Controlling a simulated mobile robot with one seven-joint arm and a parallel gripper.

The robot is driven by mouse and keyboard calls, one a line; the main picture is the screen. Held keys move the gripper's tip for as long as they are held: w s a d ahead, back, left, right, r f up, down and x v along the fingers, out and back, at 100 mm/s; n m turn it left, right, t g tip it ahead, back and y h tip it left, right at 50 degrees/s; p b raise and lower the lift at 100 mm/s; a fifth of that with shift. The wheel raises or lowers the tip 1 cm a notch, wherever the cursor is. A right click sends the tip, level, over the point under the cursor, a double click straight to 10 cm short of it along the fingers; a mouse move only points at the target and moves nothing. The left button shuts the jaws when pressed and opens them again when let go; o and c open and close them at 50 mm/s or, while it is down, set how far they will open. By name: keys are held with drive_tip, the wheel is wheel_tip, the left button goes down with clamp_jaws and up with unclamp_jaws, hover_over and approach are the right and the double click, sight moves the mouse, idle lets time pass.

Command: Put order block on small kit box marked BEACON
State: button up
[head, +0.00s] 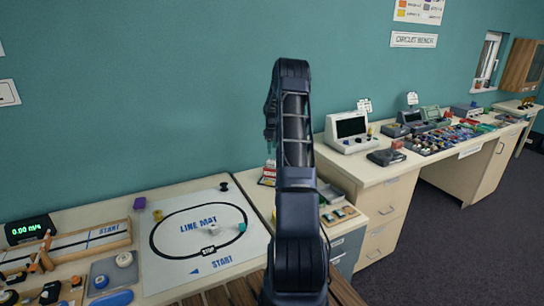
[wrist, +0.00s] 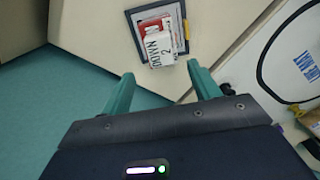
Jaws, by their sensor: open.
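My gripper (wrist: 160,70) shows in the wrist view with its two green fingers apart and nothing between them. Beyond the fingertips, a dark tray (wrist: 183,13) holds a white box (wrist: 155,45) with dark lettering and a red top part; the lettering is turned and I cannot read it surely. In the head view, a small stack of red and pale boxes (head: 268,173) stands just left of my arm, partly hidden by it. I cannot make out the name BEACON on any box, nor tell which thing is the order block.
A right-hand bench carries a white console (head: 350,130) and several parts. Dark floor (head: 440,260) is clear.

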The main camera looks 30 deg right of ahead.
drive_tip(key=s+a+r+m, duration=0.1)
drive_tip(key=s+a+r, duration=0.25)
drive_tip(key=r, duration=0.25)
drive_tip(key=s+a+r+t, duration=0.1)
drive_tip(key=s+a+r, duration=0.1)
drive_tip(key=a+r, duration=0.3)
drive_tip(key=s+a+r+m, duration=0.1)
drive_tip(key=s+a+r, duration=0.2)
drive_tip(key=r, duration=0.4)
drive_tip(key=s+a+r+m+t+h, duration=0.1)
drive_tip(key=s+a+r+m, duration=0.1)
drive_tip(key=s+a+r, duration=0.95)
drive_tip(key=s+a+r+m+t, duration=0.1)
drive_tip(key=s+a, duration=0.2)
drive_tip(key=s, duration=0.7)
drive_tip(key=s+a+m, duration=0.2)
drive_tip(key=s+a, duration=0.1)
drive_tip(key=s, duration=0.6)
drive_tip(key=s+a+f+m, duration=0.1)
drive_tip(key=s+f, duration=0.1)
drive_tip(key=s, duration=0.5)
drive_tip(key=s+a+f+m+t+y, duration=0.1)
drive_tip(key=s+a+f, duration=0.1)
drive_tip(key=s, duration=0.6)
drive_tip(key=shift+a+f+t, duration=0.25)
drive_tip(key=shift+t, duration=0.05)
drive_tip(key=shift+s, duration=0.1)
idle(1.3)
